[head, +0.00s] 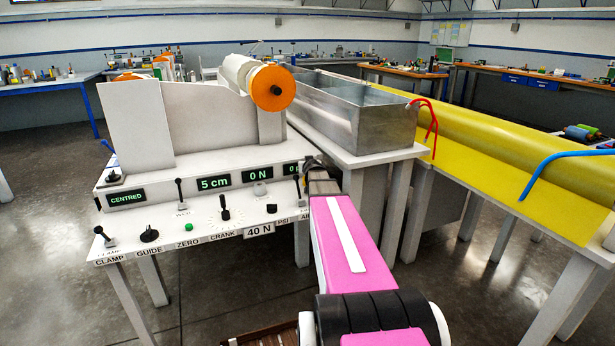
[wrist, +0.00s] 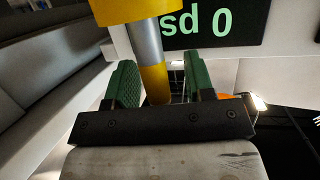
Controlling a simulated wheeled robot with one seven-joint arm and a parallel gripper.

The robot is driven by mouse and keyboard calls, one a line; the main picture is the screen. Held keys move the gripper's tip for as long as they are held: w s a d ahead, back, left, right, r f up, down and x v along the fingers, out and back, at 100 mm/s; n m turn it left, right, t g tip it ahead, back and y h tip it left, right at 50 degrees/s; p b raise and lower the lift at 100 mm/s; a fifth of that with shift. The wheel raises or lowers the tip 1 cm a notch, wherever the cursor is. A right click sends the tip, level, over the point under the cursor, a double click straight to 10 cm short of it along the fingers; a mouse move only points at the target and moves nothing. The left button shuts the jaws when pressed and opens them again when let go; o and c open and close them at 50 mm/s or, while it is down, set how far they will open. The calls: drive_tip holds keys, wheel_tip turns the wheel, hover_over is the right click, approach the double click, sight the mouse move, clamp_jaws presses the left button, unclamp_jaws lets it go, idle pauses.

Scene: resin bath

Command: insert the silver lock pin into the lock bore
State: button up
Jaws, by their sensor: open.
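In the wrist view a silver pin (wrist: 147,42) runs down between the fingers, with a yellow piece (wrist: 130,10) at its upper end and a yellow section (wrist: 155,82) below. My gripper (wrist: 156,62) is open, with a green finger on each side of it. The pin lies close to the left finger, with a clear gap on the right. I cannot tell whether the left finger touches it. In the head view my gripper (head: 318,172) is at the right end of the white control panel, and the pin cannot be made out there. I cannot identify the lock bore.
The white machine (head: 200,190) carries displays, levers and knobs, with an orange-ended roll (head: 273,88) above. A metal bath (head: 385,125) stands behind my arm, and a yellow-covered table (head: 480,150) is to the right. A dark display (wrist: 215,25) is close beyond the right finger.

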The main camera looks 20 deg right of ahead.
clamp_jaws()
wheel_tip(320, 180, up, 10)
drive_tip(key=f, duration=0.1)
drive_tip(key=s+a+r+n+y, duration=0.1)
drive_tip(key=s+a+r+y, duration=0.1)
drive_tip(key=a+r, duration=0.7)
drive_tip(key=s+a+r+n+y, duration=0.15)
drive_tip(key=a+r, duration=0.35)
drive_tip(key=a, duration=0.8)
wheel_tip(320, 180, down, 11)
drive_tip(key=w+a+n+g+y, duration=0.1)
drive_tip(key=w+n+g+y, duration=0.1)
drive_tip(key=n+g+y, duration=0.3)
drive_tip(key=shift+a+f+n+y, duration=0.2)
drive_tip(key=shift+a+n+y, duration=0.1)
drive_tip(key=shift+n+y, duration=2.1)
